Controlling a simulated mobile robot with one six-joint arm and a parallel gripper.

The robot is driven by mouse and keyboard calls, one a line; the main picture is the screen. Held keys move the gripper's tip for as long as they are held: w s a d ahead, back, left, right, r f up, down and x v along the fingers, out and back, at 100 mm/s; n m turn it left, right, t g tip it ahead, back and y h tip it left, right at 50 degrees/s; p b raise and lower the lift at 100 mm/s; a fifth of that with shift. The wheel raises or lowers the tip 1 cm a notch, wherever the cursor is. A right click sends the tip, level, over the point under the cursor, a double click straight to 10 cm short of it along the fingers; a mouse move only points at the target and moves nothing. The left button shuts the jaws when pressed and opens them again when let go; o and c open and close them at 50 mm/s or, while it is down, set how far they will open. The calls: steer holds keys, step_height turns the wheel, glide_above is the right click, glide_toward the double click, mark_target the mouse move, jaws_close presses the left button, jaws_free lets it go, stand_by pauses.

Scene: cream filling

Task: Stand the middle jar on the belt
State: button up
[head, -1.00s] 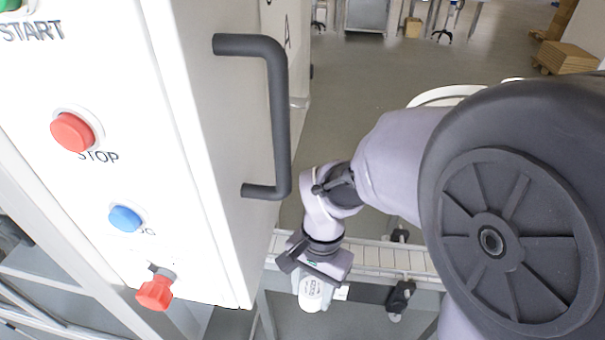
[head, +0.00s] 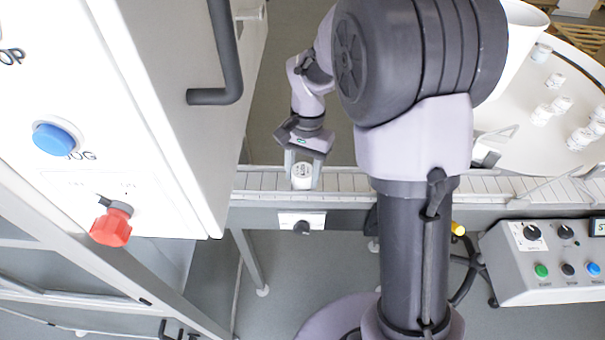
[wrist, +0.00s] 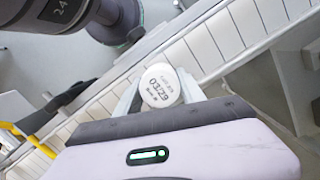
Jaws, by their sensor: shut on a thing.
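A white jar (head: 301,174) with dark print on its lid is between the fingers of my gripper (head: 302,178), which is shut on it. The printed lid (wrist: 160,86) faces the camera in the wrist view. The jar looks upright and lies over the slatted conveyor belt (head: 260,181), near its front edge in the head view. Whether its base touches the belt cannot be told. The belt (wrist: 205,42) also runs diagonally behind the jar in the wrist view.
A white cabinet (head: 150,120) with a dark handle (head: 225,50) stands left of my gripper. A round table (head: 510,115) with several white jars is at the right. A control box (head: 550,262) is at the lower right. The belt left of the jar is clear.

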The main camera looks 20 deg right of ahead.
mark_target(306, 165)
steer(key=shift+f, duration=0.25)
steer(key=o, duration=1.1)
steer(key=shift+f, duration=0.1)
steer(key=shift+o, duration=0.2)
step_height(306, 165, up, 12)
steer(key=w+d+r+p, duration=0.1)
steer(key=p, duration=0.5)
steer(key=s+a+r+n+t, duration=0.1)
steer(key=s+a+r+t, duration=0.15)
steer(key=s+r, duration=0.5)
steer(key=s+a+r+n+t, duration=0.1)
steer(key=s+t, duration=0.3)
steer(key=s, duration=0.8)
steer(key=shift+s+a+r+n+t+y, duration=0.25)
steer(key=shift+a+r+n+t+y, duration=0.15)
steer(key=shift+a+n, duration=0.35)
